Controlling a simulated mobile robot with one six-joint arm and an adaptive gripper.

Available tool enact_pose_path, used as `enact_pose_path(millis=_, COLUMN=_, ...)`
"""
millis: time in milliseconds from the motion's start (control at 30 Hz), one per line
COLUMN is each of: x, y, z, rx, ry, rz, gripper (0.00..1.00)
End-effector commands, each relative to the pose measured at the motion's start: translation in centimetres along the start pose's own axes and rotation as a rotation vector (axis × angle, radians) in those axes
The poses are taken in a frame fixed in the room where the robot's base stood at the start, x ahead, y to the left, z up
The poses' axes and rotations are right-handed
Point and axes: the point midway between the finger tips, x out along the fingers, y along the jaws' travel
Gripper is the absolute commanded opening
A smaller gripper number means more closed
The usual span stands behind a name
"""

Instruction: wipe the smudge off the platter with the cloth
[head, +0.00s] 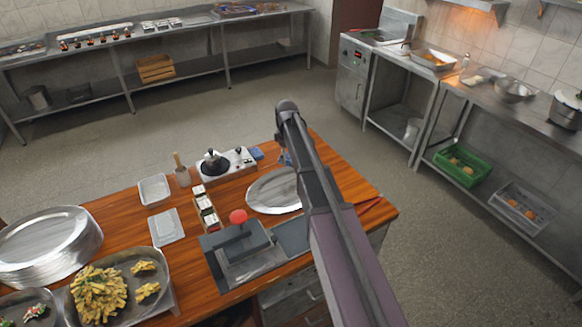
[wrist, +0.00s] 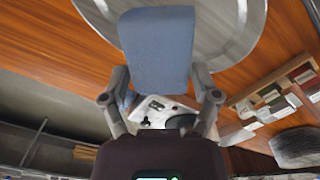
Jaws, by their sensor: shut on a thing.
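The platter (head: 268,194) is an oval silver dish lying on the wooden counter. My arm hides its right part in the head view. In the wrist view the platter (wrist: 238,35) fills the top, partly covered by the cloth. The cloth (wrist: 158,45) is a blue-grey folded pad. My gripper (wrist: 161,80) is shut on it, one finger on each side. In the head view my gripper (head: 285,158) is small, just beyond the platter's far edge and partly hidden by my arm. I cannot tell whether the cloth touches the platter. I cannot make out the smudge.
Bare wood (head: 340,178) lies right of my arm.

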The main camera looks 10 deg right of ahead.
Motion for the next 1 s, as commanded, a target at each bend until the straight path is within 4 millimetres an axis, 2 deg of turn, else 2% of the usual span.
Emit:
enact_pose_path(millis=500, x=4.6, y=0.2, z=1.2, rx=-0.127, ry=0.0, rz=0.0, gripper=0.41)
enact_pose_path(millis=1000, x=4.8, y=0.2, z=1.4, rx=-0.149, ry=0.0, rz=0.0, gripper=0.41)
